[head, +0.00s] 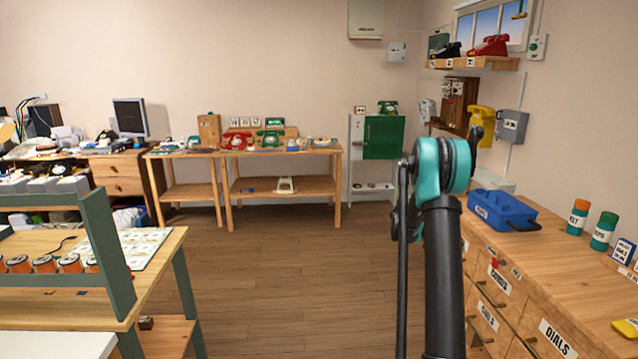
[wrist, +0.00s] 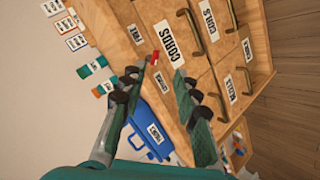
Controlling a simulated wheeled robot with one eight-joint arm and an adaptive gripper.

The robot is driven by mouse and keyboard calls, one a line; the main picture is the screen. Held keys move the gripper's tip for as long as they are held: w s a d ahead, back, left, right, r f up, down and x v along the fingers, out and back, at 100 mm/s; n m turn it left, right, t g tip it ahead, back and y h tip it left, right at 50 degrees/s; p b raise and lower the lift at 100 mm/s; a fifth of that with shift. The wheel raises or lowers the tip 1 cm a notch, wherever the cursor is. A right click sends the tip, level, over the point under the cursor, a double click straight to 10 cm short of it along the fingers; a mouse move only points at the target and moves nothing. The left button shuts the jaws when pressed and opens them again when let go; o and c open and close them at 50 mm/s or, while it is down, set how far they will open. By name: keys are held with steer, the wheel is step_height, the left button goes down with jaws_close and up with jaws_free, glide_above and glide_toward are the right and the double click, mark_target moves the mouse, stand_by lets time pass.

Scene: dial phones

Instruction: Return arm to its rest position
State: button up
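My arm (head: 440,240) rises in the right half of the head view, with a teal and black joint at its top. The gripper itself cannot be made out in that view. In the wrist view my gripper (wrist: 157,80) has its two dark green fingers spread apart, with nothing held between them. Beyond the fingers are the wooden drawer cabinet (wrist: 218,62) and a blue toolbox (wrist: 148,132), seen tilted. A small red thing (wrist: 154,58) shows by the cabinet's edge, past the fingertips.
The wooden drawer cabinet (head: 585,275) runs along the right, bearing the blue toolbox (head: 502,210) and labelled containers (head: 603,231). A workbench (head: 150,255) with a green frame stands at left. Phones sit on the back table (head: 285,152). The middle floor (head: 280,265) is clear.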

steer(key=s+a+r+n+t+y, duration=0.35)
steer(key=s+a+y, duration=0.25)
steer(key=s+a, duration=1.15)
steer(key=s+a+f+n+y, duration=0.2)
steer(key=s+a, duration=0.5)
steer(key=s, duration=0.3)
steer(key=s+a+f+n+t+y, duration=0.1)
steer(key=s+a+f+n+y, duration=0.1)
steer(key=s+a, duration=0.4)
steer(key=s+y, duration=0.1)
steer(key=s, duration=0.3)
steer(key=shift+s+a, duration=0.15)
steer(key=shift+a, duration=0.2)
steer(key=shift+f, duration=0.1)
